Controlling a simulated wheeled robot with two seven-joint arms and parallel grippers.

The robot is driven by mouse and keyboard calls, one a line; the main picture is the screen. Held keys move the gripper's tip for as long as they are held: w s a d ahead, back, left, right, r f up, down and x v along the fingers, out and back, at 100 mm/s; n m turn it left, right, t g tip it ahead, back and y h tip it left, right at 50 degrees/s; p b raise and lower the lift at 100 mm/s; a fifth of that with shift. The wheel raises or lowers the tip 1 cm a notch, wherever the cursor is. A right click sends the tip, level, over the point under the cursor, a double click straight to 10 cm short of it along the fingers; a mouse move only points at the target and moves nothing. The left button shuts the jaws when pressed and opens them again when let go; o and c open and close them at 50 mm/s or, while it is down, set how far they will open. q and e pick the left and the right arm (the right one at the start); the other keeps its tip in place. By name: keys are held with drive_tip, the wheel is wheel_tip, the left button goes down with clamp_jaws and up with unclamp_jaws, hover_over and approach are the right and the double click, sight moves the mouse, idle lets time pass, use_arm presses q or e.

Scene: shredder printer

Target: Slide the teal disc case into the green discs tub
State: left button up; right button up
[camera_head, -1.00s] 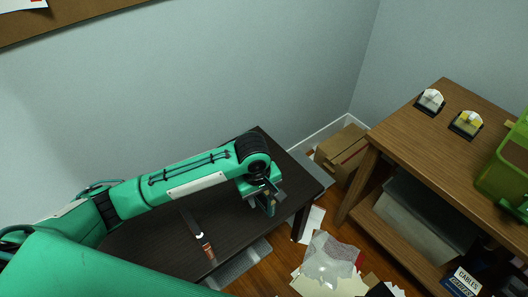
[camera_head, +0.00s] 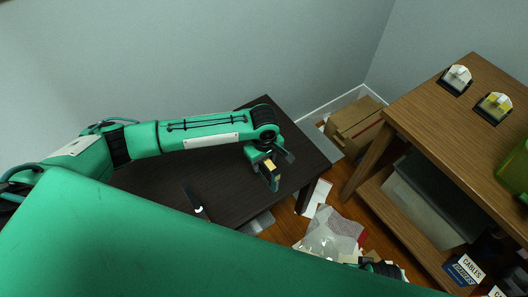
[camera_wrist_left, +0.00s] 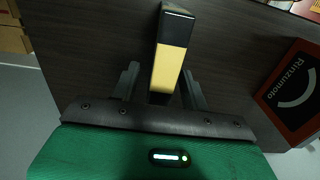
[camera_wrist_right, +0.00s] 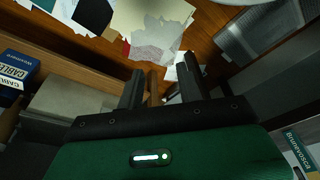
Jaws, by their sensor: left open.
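My left gripper (camera_head: 268,170) is over the right end of the dark low table (camera_head: 230,207). In the left wrist view its open fingers (camera_wrist_left: 160,82) stand on either side of a yellow and black block-like thing (camera_wrist_left: 167,66); I cannot tell whether they touch it. The green tub (camera_head: 513,177) is cut off by the right edge of the head view, on the wooden desk. I cannot make out a teal disc case in any view. My right gripper (camera_wrist_right: 160,88) is open and empty in its wrist view, above the littered floor.
A dark, narrow thing (camera_head: 193,197) lies on the low table. A red-black box (camera_wrist_left: 292,92) shows in the left wrist view. Two small holders (camera_head: 457,80) (camera_head: 493,107) stand on the desk (camera_head: 430,110). Cardboard boxes (camera_head: 355,125) and loose papers (camera_head: 318,198) are on the floor between.

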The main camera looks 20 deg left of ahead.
use_arm(q)
wheel_tip(320, 180, down, 3)
drive_tip(key=shift+r, duration=0.15)
use_arm(e)
drive_tip(key=shift+w+r, duration=0.1)
drive_tip(key=shift+r, duration=0.6)
use_arm(q)
clamp_jaws()
use_arm(e)
drive_tip(key=shift+f, duration=0.1)
